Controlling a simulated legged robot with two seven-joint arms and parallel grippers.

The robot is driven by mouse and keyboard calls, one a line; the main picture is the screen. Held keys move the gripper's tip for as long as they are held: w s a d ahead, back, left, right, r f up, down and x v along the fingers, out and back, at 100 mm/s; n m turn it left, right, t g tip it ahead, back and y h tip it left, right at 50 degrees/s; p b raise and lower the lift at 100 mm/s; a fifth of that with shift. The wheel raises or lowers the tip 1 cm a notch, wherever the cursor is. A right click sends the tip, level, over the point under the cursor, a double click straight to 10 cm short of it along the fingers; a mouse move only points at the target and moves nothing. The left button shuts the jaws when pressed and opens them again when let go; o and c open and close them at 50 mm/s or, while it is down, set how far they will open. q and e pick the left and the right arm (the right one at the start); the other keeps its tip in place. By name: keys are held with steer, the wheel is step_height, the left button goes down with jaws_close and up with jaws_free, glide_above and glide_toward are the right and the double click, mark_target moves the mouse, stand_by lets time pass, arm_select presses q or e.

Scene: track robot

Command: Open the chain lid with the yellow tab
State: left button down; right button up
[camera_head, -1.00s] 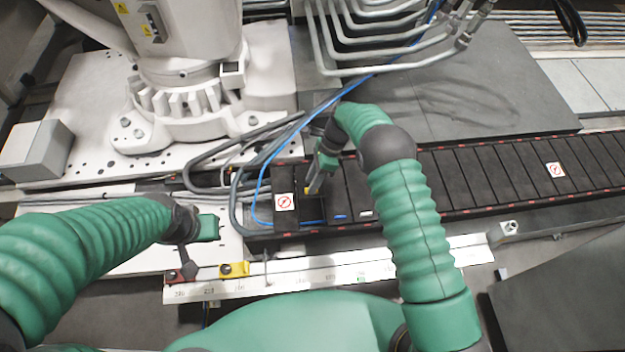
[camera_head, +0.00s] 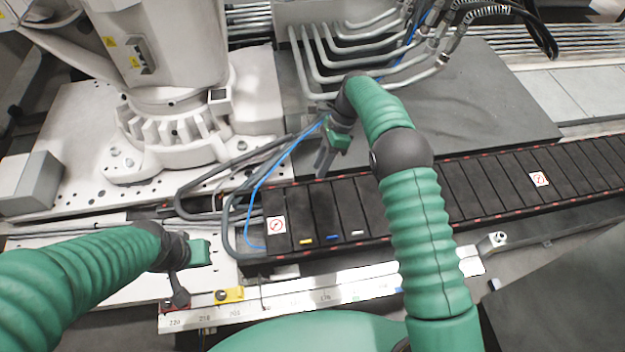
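The chain lid with the yellow tab (camera_head: 306,242) lies flat in the black chain, level with its neighbours, beside the white-labelled lid at the chain's left end. The lids with the blue tab (camera_head: 333,237) and the white tab (camera_head: 357,232) lie flat to its right. My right gripper (camera_head: 322,165) is above the far edge of the chain, apart from the yellow-tab lid and holding nothing that I can see; its finger gap is unclear. My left gripper (camera_head: 181,297) is low at the left, by the white ruler rail; whether it is open is unclear.
Blue and grey cables (camera_head: 250,205) curve into the chain's left end. A white robot base (camera_head: 165,140) stands at the back left. Grey pipes (camera_head: 345,50) rise behind my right gripper. A yellow block (camera_head: 229,295) sits on the ruler rail (camera_head: 300,298).

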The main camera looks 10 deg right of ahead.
steer(key=shift+w+d+r, duration=0.15)
steer(key=shift+d+r, duration=0.1)
steer(key=shift+r, duration=0.3)
